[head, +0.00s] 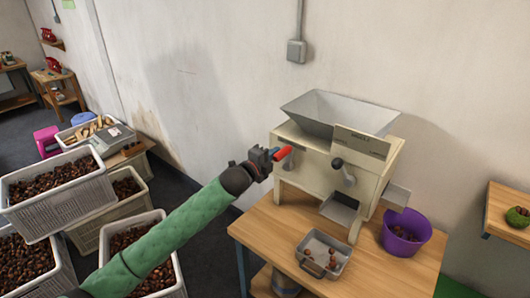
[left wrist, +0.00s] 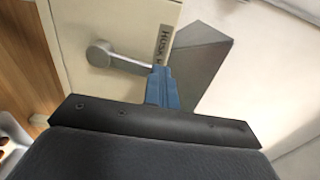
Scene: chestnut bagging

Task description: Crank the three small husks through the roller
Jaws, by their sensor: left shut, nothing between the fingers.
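The cream roller machine (head: 310,165) stands on a wooden table with a grey hopper (head: 335,112) on top. A red handle (head: 283,153) shows at its left side. My left gripper (head: 272,155) is beside this handle; its fingers are shut with nothing between them. In the left wrist view the blue fingertips (left wrist: 160,85) are together, in front of the machine face (left wrist: 75,30) and hopper (left wrist: 203,62). A grey lever with a round knob (head: 337,163) is on the machine's front. I cannot make out the three small husks; the hopper's inside is largely hidden.
A metal pan (head: 342,272) with several brown nuts sits on the table (head: 275,232) below the front chute (head: 340,210). A purple tub (head: 405,222) stands under the right chute. Crates of chestnuts (head: 55,212) fill the left. A green bowl-like thing (head: 517,218) is far right.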

